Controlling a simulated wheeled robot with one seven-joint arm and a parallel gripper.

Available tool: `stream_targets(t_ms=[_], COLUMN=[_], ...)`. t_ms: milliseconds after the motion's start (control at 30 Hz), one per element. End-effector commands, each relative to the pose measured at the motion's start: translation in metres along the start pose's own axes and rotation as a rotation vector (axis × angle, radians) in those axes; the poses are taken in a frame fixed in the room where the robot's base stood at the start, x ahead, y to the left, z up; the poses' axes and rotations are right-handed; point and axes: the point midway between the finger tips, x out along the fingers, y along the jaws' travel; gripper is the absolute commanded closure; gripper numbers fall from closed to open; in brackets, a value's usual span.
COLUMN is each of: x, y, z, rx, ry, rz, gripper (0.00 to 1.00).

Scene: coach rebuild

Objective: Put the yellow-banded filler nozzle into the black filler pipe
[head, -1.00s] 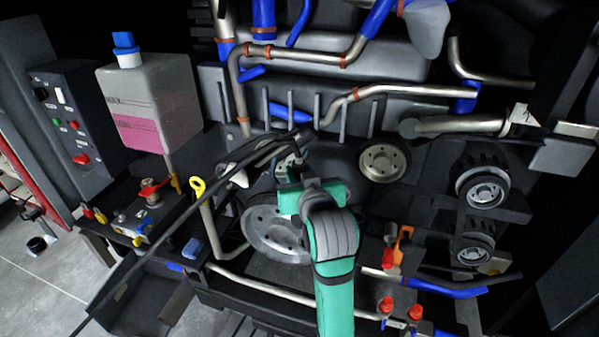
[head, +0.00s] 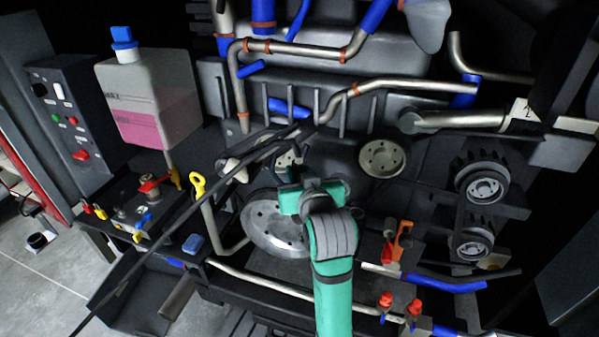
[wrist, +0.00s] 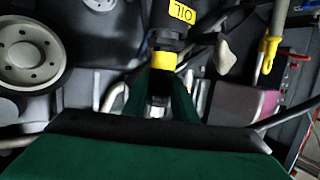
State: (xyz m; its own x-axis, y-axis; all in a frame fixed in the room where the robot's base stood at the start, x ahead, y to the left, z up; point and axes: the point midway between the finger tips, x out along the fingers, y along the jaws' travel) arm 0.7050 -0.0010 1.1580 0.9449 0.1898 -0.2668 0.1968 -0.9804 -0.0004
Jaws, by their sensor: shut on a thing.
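My gripper (wrist: 160,85) is shut on the yellow-banded filler nozzle (wrist: 162,62), in the wrist view. The nozzle's pale metal part shows between the dark green fingers, with its yellow band just beyond them. A black filler pipe (wrist: 166,40) with a yellow OIL label lies straight beyond the band, roughly in line with the nozzle. The two look close or touching, but I cannot tell whether the nozzle is inside. In the head view my gripper (head: 288,165) is above the large grey pulley, and the arm hides most of the nozzle and pipe.
A black hose (head: 190,212) runs from the lower left to near my gripper. A large pulley (head: 272,228), a smaller pulley (head: 383,157) and metal pipes crowd the space. A yellow-ringed dipstick (head: 197,184) and a tank of pink fluid (head: 152,122) stand on the left.

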Motion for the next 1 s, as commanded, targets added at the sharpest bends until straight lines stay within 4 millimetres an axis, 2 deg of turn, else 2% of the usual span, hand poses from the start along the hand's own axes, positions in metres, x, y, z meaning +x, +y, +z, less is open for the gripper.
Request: stream_targets(t_ms=[867, 900, 967, 1000], x=[0.003, 0.003, 0.003, 0.003], y=[0.000, 0.000, 0.000, 0.000], z=[0.012, 0.012, 0.012, 0.012], rx=[0.000, 0.000, 0.000, 0.000], ry=[-0.001, -0.001, -0.001, -0.001], rz=[0.000, 0.000, 0.000, 0.000], gripper=[1.00, 0.65, 0.53, 0.53])
